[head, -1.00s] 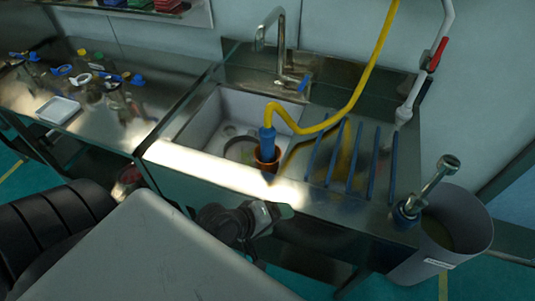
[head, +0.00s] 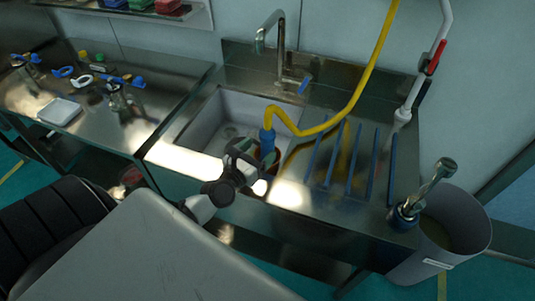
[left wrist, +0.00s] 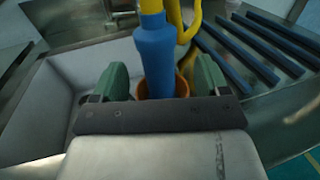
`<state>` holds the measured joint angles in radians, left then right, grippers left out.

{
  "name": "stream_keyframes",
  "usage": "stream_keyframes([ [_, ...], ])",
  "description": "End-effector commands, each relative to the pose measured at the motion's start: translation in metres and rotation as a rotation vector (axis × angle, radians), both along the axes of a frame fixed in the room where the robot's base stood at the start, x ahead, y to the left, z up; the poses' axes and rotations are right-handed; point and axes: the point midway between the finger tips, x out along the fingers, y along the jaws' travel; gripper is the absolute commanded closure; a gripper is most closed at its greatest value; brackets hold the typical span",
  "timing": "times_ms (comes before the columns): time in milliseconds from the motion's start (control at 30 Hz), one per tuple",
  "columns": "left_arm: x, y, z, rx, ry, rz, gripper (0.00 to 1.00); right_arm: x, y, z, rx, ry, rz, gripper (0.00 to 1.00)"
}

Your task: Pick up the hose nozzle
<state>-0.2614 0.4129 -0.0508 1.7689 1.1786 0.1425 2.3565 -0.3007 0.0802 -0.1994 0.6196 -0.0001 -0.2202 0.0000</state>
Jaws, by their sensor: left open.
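The hose nozzle (head: 267,140) is blue, on the end of a yellow hose (head: 343,113). It stands upright in an orange-brown cup-like holder at the sink's front right corner, and the gripper partly hides it in the head view. In the left wrist view the nozzle (left wrist: 155,55) stands between the two green fingers, with the orange holder (left wrist: 182,86) around its lower end. My left gripper (left wrist: 155,78) is open, one finger on each side of the nozzle, with no clear contact seen. It also shows in the head view (head: 255,160). My right gripper is not in view.
The sink basin (head: 205,122) lies left of the nozzle, with a tap (head: 280,45) behind. Blue drainer bars (head: 350,160) are to the right. A metal fitting (head: 425,195) stands at the counter's right corner, beside a grey bin (head: 465,228). Small tools lie on the left bench.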

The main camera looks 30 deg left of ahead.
Motion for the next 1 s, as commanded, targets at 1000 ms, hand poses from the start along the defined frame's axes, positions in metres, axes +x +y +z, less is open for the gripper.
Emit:
stream_keyframes([
  [1000, 0.067, 0.002, 0.002, 0.004, 0.002, -0.002, 0.42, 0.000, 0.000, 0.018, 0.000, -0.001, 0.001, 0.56],
])
